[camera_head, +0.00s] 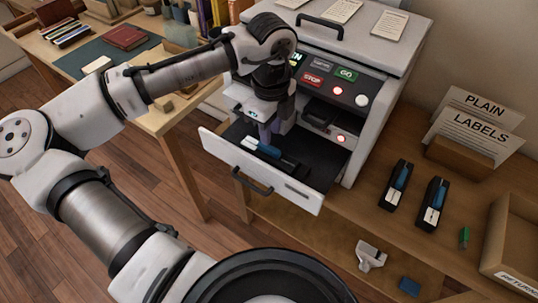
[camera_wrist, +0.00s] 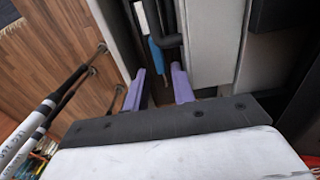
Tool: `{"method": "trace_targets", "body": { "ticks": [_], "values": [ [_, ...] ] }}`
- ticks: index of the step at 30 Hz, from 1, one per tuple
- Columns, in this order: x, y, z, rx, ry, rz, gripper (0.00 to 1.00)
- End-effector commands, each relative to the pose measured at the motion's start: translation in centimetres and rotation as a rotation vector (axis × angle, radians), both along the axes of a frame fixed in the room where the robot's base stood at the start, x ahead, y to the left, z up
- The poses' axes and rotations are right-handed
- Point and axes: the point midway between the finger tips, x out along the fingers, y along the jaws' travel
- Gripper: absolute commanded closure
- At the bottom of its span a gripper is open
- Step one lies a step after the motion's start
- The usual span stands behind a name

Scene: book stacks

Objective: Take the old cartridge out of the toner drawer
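The toner drawer (camera_head: 219,151) is pulled out of the grey-white printer (camera_head: 384,118), its front facing lower left. The old cartridge (camera_head: 269,151), black with a blue strip, lies inside the drawer. My gripper (camera_head: 267,137) points down over the drawer, right at the cartridge's back side. In the wrist view, the two purple fingers of my gripper (camera_wrist: 160,76) stand apart, with a gap between them. A blue strip (camera_wrist: 155,55) shows beyond the fingertips. Whether the fingers touch the cartridge cannot be told.
Two black cartridges with blue strips (camera_head: 398,185) (camera_head: 432,203) lie on the bench right of the drawer. A returns box (camera_head: 512,235) stands at the far right. A card holder labelled plain labels (camera_head: 458,160) stands behind. The drawer's front and side walls surround the cartridge closely.

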Motion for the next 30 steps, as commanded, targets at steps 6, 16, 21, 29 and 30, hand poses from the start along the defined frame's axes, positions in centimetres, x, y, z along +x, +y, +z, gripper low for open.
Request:
{"method": "trace_targets", "body": {
  "ticks": [6, 16, 21, 29, 30],
  "values": [
    [-0.1, 0.4, -3.2, 0.003, 0.001, 0.000, 0.75],
    [-0.1, 0.3, -4.3, 0.001, -0.001, 0.001, 0.75],
    [-0.1, 0.3, -4.3, 0.001, -0.001, 0.001, 0.93],
    [0.0, 0.3, -4.3, 0.000, -0.001, 0.001, 1.00],
    [-0.1, 0.3, -4.3, 0.000, -0.001, 0.001, 1.00]
  ]
}}
